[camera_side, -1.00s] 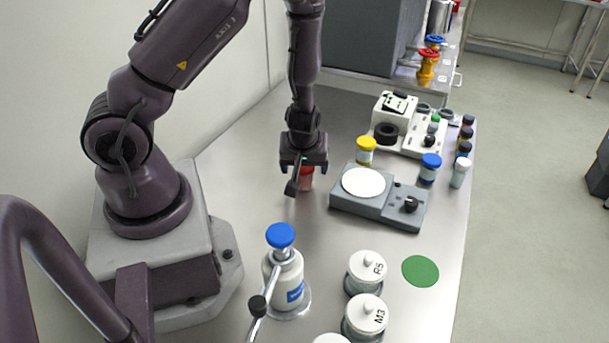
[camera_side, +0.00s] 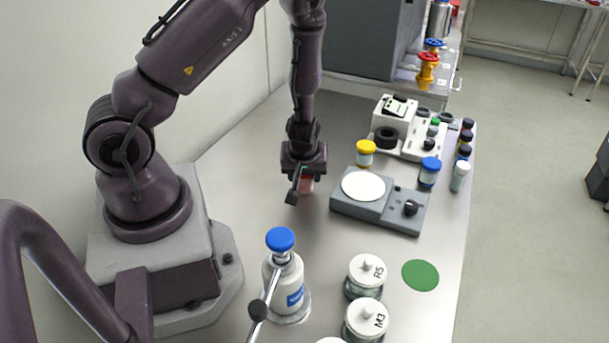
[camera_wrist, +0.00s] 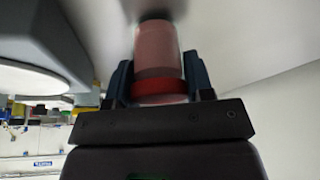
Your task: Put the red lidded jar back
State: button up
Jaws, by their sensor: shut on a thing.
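The red lidded jar (camera_side: 306,185) is between the fingers of my gripper (camera_side: 299,190), largely hidden by them in the side view. In the wrist view my gripper (camera_wrist: 160,85) is shut on the jar (camera_wrist: 158,50), with one finger on each side, near a darker red band. The jar shows pinkish there and its far end is close to the grey bench surface. Whether it touches the bench I cannot tell. A green disc (camera_side: 420,275) lies bare on the bench at the front right.
A grey device with a white round plate (camera_side: 363,186) stands just right of my gripper. A yellow-lidded jar (camera_side: 365,153) and a blue-lidded jar (camera_side: 429,171) are near it. A blue-topped pump bottle (camera_side: 281,270) and white-lidded jars (camera_side: 366,272) stand in front.

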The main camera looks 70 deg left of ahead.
notch_tip(320, 180, up, 9)
jog(key=shift+r, duration=0.1)
jog(key=shift+w+d+r, duration=0.2)
jog(key=shift+r, duration=0.05)
jog(key=w+d+r+m+t, duration=0.25)
jog(key=w+d+m, duration=0.2)
jog(key=w, duration=0.45)
jog(key=shift+g+h, duration=0.4)
jog(key=shift+g, duration=0.05)
jog(key=w+f, duration=0.2)
jog(key=w, duration=0.2)
jog(key=w+a+f, duration=0.1)
jog(key=w+f, duration=0.2)
jog(key=w, duration=0.1)
jog(key=w+a+f, duration=0.1)
jog(key=w+f, duration=0.2)
jog(key=w, duration=0.1)
jog(key=shift+w+a, duration=0.1)
jog(key=shift+w, duration=0.3)
jog(key=shift+w+f, duration=0.3)
jog(key=shift+f, duration=0.05)
jog(key=shift+w+a+f, duration=0.1)
jog(key=shift+w+f, duration=0.05)
jog(key=shift+f, duration=1.5)
